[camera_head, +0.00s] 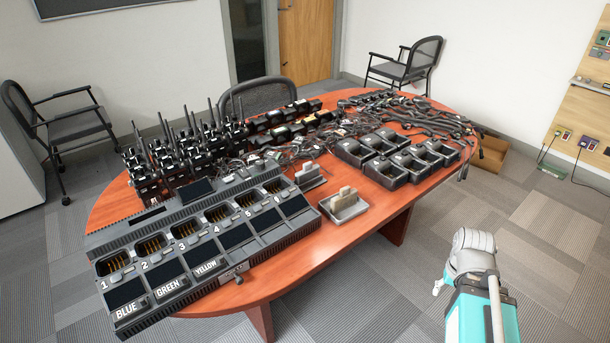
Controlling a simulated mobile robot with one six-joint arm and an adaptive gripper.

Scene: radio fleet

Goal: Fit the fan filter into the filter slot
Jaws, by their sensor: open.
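I cannot make out the fan filter or the filter slot for certain. A large dark multi-bay charger (195,250) lies along the front left of the oval table, with numbered bays and BLUE, GREEN and YELLOW labels. A small grey fitting (234,273) is on its front edge near the YELLOW label; its details are too small to tell. A grey tray (343,210) holding pale blocks (344,196) stands right of the charger. My teal and white arm is at the lower right, off the table. My gripper itself cannot be seen.
The wooden table (330,238) also carries upright radios (180,155), tangled cables (300,145) and several grey charging cradles (385,170). Chairs stand at left, behind and at back right. An open cardboard box (490,155) lies beyond the table. The carpet at right is clear.

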